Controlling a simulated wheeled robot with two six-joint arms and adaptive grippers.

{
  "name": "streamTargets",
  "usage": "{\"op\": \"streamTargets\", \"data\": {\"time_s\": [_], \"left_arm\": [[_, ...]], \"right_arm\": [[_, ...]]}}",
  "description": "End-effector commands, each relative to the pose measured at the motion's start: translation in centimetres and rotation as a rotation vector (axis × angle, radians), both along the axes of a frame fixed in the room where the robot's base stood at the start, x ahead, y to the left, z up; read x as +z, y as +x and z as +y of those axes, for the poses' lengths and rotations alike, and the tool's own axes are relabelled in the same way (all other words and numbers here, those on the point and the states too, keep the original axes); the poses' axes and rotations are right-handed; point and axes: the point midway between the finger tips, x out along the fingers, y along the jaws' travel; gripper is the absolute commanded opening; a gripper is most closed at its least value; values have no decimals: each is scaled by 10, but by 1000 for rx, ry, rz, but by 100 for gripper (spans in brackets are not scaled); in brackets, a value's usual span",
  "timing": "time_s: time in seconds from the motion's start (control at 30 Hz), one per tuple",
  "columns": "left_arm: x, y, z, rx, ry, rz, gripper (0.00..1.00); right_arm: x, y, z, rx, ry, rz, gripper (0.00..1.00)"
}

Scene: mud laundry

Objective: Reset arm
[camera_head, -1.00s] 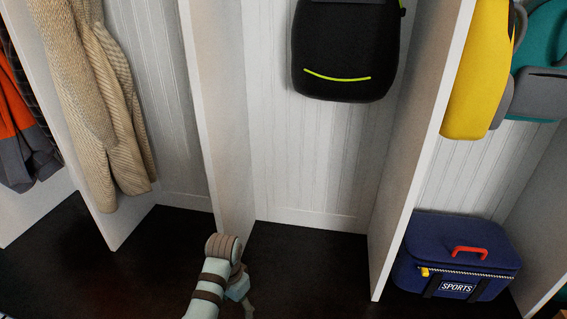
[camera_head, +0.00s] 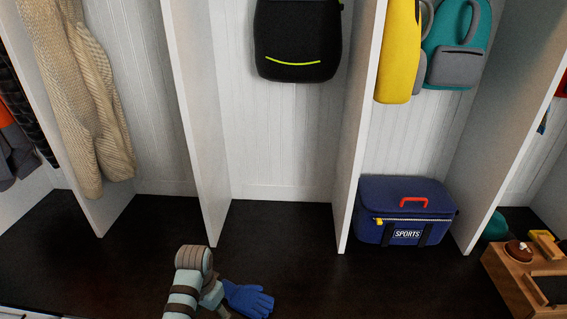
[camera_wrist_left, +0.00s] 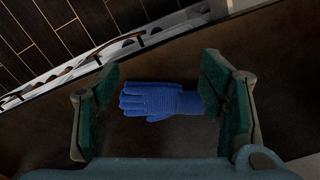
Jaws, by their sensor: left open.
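My left arm (camera_head: 188,280) comes up from the bottom edge of the head view, over the dark bench. In the left wrist view, my left gripper (camera_wrist_left: 160,92) is open, its two green-padded fingers wide apart with nothing between them touching. A blue knitted glove (camera_wrist_left: 163,101) lies flat on the dark surface beyond the fingers, apart from both. The glove also shows in the head view (camera_head: 248,299), just right of my left wrist. My right arm is not in view.
The dark bench (camera_head: 110,265) is split by white upright panels (camera_head: 357,120). A blue sports bag (camera_head: 405,211) sits in the right cubby. A wooden box (camera_head: 520,275) stands at far right. A black backpack (camera_head: 298,40), yellow bag (camera_head: 397,50) and beige knitwear (camera_head: 80,100) hang above.

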Motion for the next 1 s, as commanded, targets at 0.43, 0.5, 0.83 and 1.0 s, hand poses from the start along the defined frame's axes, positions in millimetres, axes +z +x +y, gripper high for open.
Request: {"op": "streamTargets", "data": {"time_s": [0.43, 0.5, 0.83, 1.0], "left_arm": [[-94, -58, 18, 106, 11, -17, 64], [-117, -79, 23, 134, 14, -23, 64], [-223, -281, 62, 323, 37, -64, 64], [-233, -379, 81, 399, 45, -99, 64]], "right_arm": [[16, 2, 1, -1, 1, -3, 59], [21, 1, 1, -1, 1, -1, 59], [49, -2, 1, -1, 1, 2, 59], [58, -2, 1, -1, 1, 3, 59]]}}
